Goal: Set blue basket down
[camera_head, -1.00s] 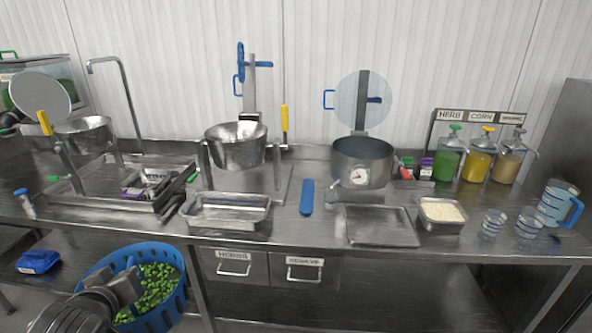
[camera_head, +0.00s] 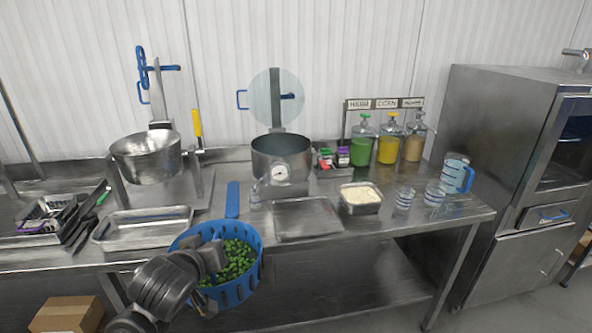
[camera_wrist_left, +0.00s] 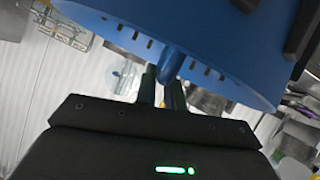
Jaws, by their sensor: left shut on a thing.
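The blue basket (camera_head: 254,281) is a round slotted tub with green pieces (camera_head: 236,262) inside. In the head view it is in front of the table's front edge, overlapping the steel tray area in the picture. My left gripper (camera_head: 214,262) is shut on the basket at its near left side. In the left wrist view the fingers (camera_wrist_left: 160,88) close on a blue part under the basket's slotted wall (camera_wrist_left: 205,50). My right gripper is not in view.
The steel table (camera_head: 395,225) holds an empty tray (camera_head: 142,230), a flat tray (camera_head: 306,219), a rice tray (camera_head: 361,199), a pot (camera_head: 281,160) and measuring cups (camera_head: 404,200). A steel cabinet (camera_head: 505,180) stands at right. A cardboard box (camera_head: 66,315) is at lower left.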

